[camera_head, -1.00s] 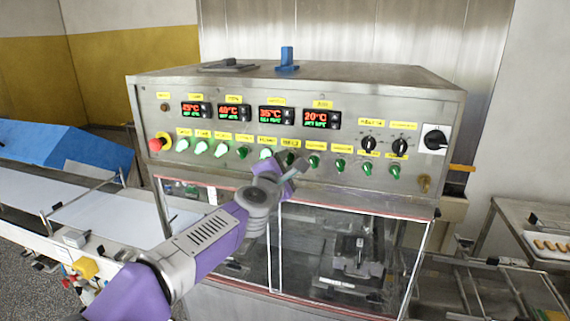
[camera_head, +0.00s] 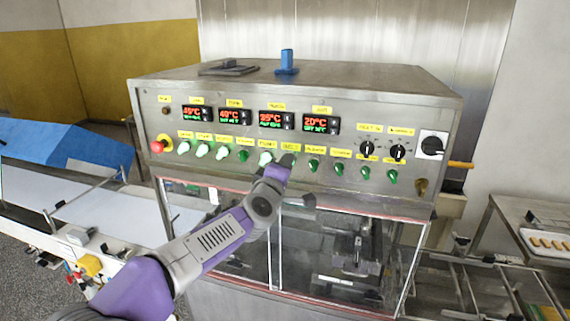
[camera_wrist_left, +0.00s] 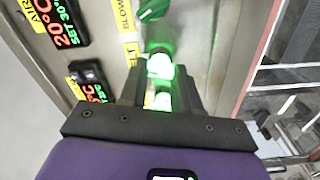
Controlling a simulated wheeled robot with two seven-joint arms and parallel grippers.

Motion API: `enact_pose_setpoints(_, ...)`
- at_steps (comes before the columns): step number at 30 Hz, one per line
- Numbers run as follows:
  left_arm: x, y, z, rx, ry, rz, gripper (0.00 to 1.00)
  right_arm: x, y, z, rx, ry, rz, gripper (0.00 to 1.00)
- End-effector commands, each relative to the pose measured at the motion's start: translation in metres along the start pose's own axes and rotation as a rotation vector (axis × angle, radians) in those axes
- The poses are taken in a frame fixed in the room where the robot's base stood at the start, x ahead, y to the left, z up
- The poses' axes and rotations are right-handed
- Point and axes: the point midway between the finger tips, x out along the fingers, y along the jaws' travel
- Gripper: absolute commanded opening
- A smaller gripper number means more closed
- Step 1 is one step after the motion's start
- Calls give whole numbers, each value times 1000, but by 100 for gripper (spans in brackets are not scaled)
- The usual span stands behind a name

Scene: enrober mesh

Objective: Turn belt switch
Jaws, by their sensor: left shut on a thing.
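The control panel (camera_head: 330,151) of the steel machine carries a row of green switches under yellow labels. My left gripper (camera_head: 288,160) is up against this row, just right of a lit switch (camera_head: 265,158), and hides the switch behind it. In the left wrist view, the fingers of my left gripper (camera_wrist_left: 160,85) are shut on a green switch (camera_wrist_left: 160,66) that glows brightly. A dark green switch (camera_wrist_left: 152,10) sits beyond it, by a partly cut-off label. My right gripper is not in view.
A red stop button (camera_head: 157,146) is at the panel's left end. Temperature displays (camera_head: 321,124) sit above the switches, and black knobs (camera_head: 397,152) at the right. A glazed enclosure lies below.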

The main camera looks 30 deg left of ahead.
Motion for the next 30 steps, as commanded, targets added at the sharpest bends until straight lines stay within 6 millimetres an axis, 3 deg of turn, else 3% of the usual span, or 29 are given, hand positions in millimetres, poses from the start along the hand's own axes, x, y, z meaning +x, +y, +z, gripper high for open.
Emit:
enact_pose_setpoints(12,0,0,0,221,1,0,1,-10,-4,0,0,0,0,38)
enact_pose_setpoints(30,0,0,0,264,0,0,1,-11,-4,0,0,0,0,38)
